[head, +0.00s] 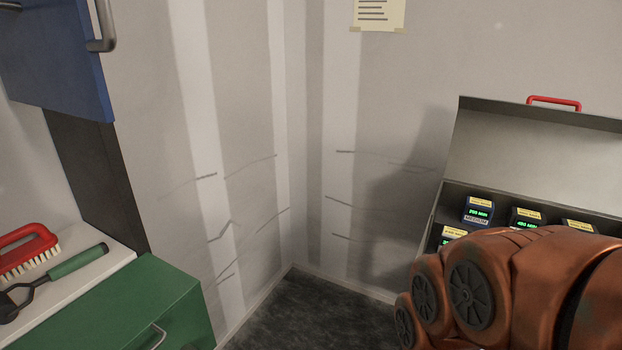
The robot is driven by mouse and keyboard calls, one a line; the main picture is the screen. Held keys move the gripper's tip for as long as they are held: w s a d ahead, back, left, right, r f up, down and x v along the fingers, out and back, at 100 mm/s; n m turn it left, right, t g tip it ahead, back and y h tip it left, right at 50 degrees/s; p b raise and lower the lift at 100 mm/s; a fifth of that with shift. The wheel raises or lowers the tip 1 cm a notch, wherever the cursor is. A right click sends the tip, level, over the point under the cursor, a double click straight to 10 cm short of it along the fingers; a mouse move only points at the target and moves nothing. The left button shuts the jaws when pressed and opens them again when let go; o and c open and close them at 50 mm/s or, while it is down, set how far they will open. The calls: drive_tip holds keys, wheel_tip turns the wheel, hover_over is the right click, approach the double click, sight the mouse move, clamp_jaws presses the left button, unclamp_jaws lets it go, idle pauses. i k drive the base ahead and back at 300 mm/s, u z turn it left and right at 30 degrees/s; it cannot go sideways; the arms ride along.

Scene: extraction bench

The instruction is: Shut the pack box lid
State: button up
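The pack box (430,226) stands at the right, partly cut off by the picture's right edge. Its grey lid (535,150) is open and raised, leaning up near the wall. A red handle (554,102) sits on the lid's top edge. Several dark blue packs with yellow labels and green displays, such as one pack (477,211), sit inside. My copper-coloured arm covers the lower right and hides the box's front and part of its inside. My gripper's fingers do not show.
At left, a green drawer front or cabinet (120,300) stands below a white shelf (95,262) with a red brush (28,250) and a green-handled tool (60,268). A blue door (58,55) hangs at upper left. The dark floor (320,315) between is clear.

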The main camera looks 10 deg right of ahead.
sight(573, 158)
drive_tip(key=z, duration=3.35)
drive_tip(key=i, duration=1.9)
drive_tip(key=u, duration=3.6)
drive_tip(key=i, duration=0.3)
drive_tip(key=u, duration=0.15)
